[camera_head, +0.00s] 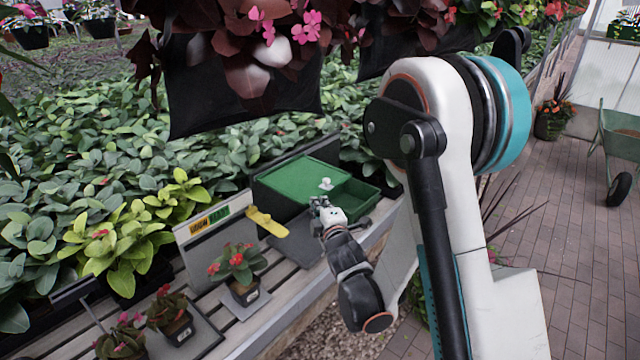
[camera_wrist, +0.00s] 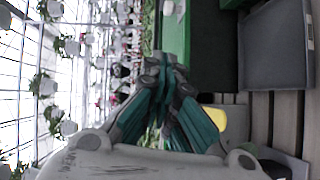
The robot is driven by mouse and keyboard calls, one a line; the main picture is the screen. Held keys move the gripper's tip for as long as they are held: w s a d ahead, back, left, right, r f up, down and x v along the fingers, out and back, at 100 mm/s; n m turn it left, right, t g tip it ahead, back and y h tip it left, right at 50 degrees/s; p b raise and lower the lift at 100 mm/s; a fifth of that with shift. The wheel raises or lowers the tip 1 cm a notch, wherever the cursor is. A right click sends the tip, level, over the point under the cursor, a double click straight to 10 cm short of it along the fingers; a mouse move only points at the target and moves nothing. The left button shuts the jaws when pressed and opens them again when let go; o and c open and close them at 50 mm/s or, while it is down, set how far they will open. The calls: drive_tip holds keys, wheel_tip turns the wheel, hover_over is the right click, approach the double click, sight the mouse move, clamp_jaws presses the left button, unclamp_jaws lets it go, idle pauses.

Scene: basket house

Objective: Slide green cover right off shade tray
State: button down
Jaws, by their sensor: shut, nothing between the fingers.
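The green cover (camera_head: 290,182) lies over the left and middle part of the green shade tray (camera_head: 368,196). The tray's right end is uncovered and shows its dark inside. A small white knob (camera_head: 326,184) stands on the cover near its right edge. My gripper (camera_head: 318,202) is just in front of the knob, at the near side of the tray. In the wrist view my gripper (camera_wrist: 166,68) has its fingers together and empty, and the cover's bright green surface (camera_wrist: 173,36) shows beyond the tips. Whether the fingertips touch the cover or knob cannot be told.
A yellow piece (camera_head: 266,222) lies left of the tray, by a grey panel with a coloured label (camera_head: 212,222). Potted red-flowered plants (camera_head: 238,270) stand on the slatted bench in front. Dark hanging planters (camera_head: 240,95) are above. A green wheelbarrow (camera_head: 618,135) stands far right.

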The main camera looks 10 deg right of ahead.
sight(321, 194)
drive_tip(key=shift+w+d+f, duration=0.25)
drive_tip(key=shift+w+d, duration=0.2)
drive_tip(key=shift+w, duration=1.3)
drive_tip(key=shift+w+d+f, duration=0.3)
drive_tip(key=shift+w+d, duration=0.2)
drive_tip(key=shift+w, duration=1.3)
drive_tip(key=shift+w+d+f, duration=0.25)
drive_tip(key=shift+w+d, duration=0.2)
drive_tip(key=shift+w, duration=1.3)
drive_tip(key=shift+w, duration=0.15)
